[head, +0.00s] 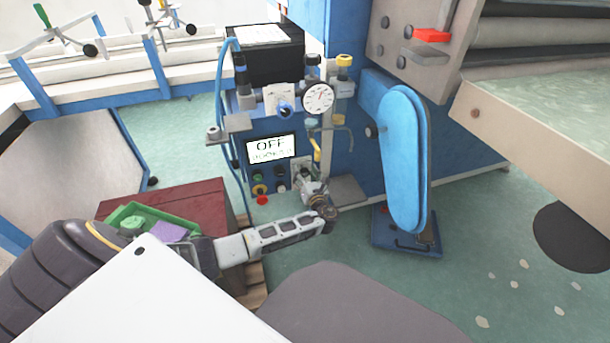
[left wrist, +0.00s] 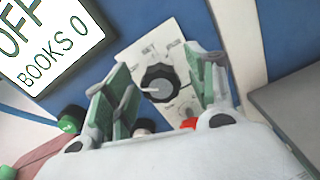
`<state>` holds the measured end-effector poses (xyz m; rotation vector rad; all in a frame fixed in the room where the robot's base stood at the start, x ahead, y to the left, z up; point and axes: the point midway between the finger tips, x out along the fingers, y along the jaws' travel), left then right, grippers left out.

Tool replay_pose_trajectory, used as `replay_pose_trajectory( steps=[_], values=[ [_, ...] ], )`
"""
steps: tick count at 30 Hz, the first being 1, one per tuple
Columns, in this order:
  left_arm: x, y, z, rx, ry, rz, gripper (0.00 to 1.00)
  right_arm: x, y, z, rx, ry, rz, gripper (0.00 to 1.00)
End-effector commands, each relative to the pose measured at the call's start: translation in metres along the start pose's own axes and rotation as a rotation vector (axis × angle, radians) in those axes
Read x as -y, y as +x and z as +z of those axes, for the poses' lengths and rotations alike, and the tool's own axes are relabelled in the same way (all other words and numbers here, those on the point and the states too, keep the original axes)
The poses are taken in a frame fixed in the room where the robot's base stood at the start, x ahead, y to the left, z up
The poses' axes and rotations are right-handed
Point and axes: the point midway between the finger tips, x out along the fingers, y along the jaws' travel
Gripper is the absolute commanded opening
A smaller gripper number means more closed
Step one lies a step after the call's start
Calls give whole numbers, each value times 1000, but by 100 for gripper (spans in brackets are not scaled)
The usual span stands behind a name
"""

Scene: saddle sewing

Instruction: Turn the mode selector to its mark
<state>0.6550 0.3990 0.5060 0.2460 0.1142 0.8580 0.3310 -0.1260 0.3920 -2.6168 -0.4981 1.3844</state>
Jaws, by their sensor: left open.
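The mode selector is a round black knob (left wrist: 162,86) with a white pointer line, on a pale label plate (left wrist: 140,48) with printed marks. In the left wrist view its line points left; which mark it meets is too small to tell. My left gripper (left wrist: 163,78) is open, with its green-padded fingers on either side of the knob; I cannot tell if they touch it. In the head view my left gripper (head: 308,183) is at the control panel and mostly hides the knob. A display (head: 271,149) reads OFF. My right gripper is not in view.
Coloured push buttons (head: 260,189) sit left of the gripper, below the display. A pressure gauge (head: 318,97) and valve fittings stand above. A long blue padded arm (head: 403,155) is to the right. A green tray (head: 147,218) rests on a dark red box (head: 185,200).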

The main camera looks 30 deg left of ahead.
Motion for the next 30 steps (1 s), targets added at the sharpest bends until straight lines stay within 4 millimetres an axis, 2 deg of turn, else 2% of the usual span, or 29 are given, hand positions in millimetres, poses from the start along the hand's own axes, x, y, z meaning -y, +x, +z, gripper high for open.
replay_pose_trajectory(
  steps=[8, 19, 30],
  values=[
    [0, 1, 0, 0, 0, 0, 56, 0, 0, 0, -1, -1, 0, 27],
    [0, 1, 0, 0, 0, 0, 10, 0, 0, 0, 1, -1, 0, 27],
    [0, 1, 1, 0, 18, 0, 10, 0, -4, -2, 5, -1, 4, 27]
  ],
)
